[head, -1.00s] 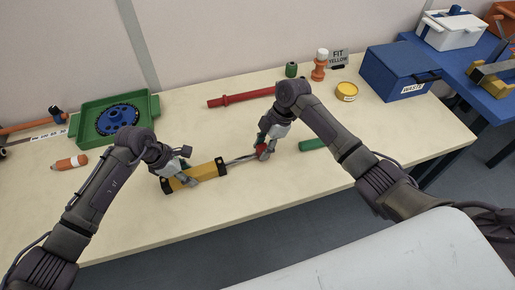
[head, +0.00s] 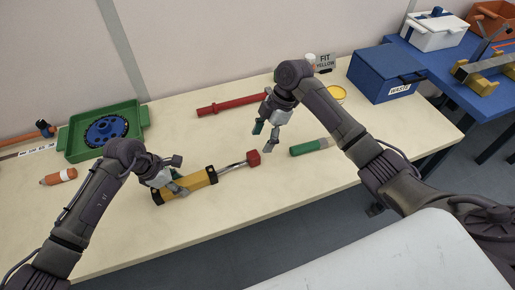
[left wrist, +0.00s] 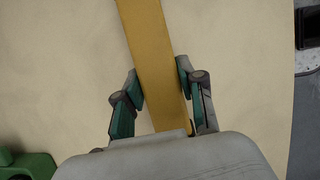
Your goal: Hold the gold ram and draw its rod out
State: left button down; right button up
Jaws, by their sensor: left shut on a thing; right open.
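The gold ram (head: 203,178) lies on the table, its silver rod (head: 231,167) drawn out to the right and ending in a red block (head: 253,158). My left gripper (head: 174,187) is shut on the gold body near its left end. In the left wrist view the gold body (left wrist: 150,50) runs between the two green-padded fingers of this gripper (left wrist: 158,85). My right gripper (head: 264,139) is open and empty, above and beyond the red block and apart from it.
A red rod (head: 232,103) lies behind. A green tray (head: 75,152) with a blue wheel (head: 112,130) and an orange marker-like thing (head: 59,177) are at left. A blue waste box (head: 385,75) stands at back right.

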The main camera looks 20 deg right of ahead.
pick_arm(q)
jog(key=shift+s+a+f, duration=0.1)
jog(key=shift+f, duration=0.1)
pick_arm(e)
jog(key=v, duration=0.5)
pick_arm(q)
jog(key=c, duration=0.6)
grip_release()
jog(key=shift+r, duration=0.2)
jog(key=v, duration=1.1)
jog(key=shift+a+r, duration=0.2)
jog(key=shift+r, duration=0.1)
pick_arm(e)
jog(key=shift+s, duration=0.1)
